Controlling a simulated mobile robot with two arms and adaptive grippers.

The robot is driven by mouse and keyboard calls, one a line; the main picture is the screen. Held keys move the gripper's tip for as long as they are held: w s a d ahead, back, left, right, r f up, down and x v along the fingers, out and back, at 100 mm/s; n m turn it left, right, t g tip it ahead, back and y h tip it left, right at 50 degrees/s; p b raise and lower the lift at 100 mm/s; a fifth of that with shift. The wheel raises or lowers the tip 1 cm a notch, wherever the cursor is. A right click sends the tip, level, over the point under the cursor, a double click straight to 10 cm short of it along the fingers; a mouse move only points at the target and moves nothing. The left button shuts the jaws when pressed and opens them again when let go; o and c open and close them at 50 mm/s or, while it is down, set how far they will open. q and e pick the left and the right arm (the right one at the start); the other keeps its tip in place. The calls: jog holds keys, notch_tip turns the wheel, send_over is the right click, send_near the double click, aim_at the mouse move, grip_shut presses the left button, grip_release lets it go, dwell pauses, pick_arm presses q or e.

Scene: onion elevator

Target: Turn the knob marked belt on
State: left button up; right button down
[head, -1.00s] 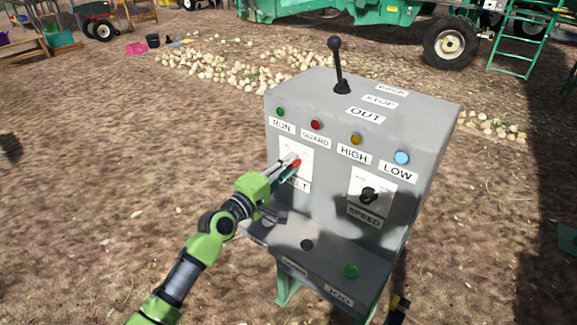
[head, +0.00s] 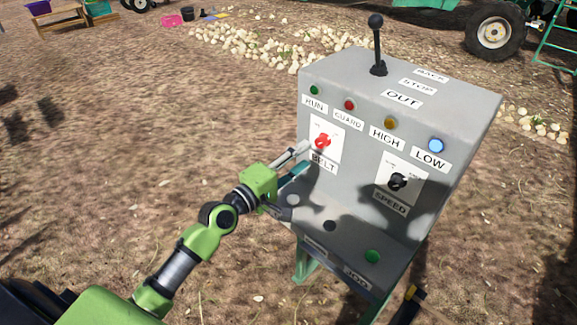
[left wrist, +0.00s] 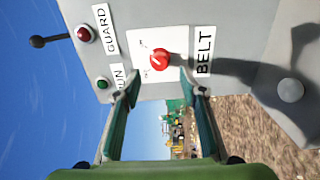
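The red belt knob (head: 323,141) sits on a white plate above the BELT label (head: 323,162), on the front of the grey control box (head: 350,165). In the left wrist view the knob (left wrist: 160,60) lies ahead of my fingertips, about midway between them, with a pale pointer line across it. My left gripper (head: 303,160) is open and empty, just below and left of the knob in the head view. Its two fingers also show apart in the left wrist view (left wrist: 161,80). They appear clear of the knob.
A black speed knob (head: 398,181) is to the right. Indicator lamps line the top of the face, and a black lever (head: 377,45) stands on top. A green button (head: 372,256) is on the lower shelf. Open dirt lies to the left.

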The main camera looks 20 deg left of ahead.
pick_arm(q)
jog(key=shift+v, duration=2.5)
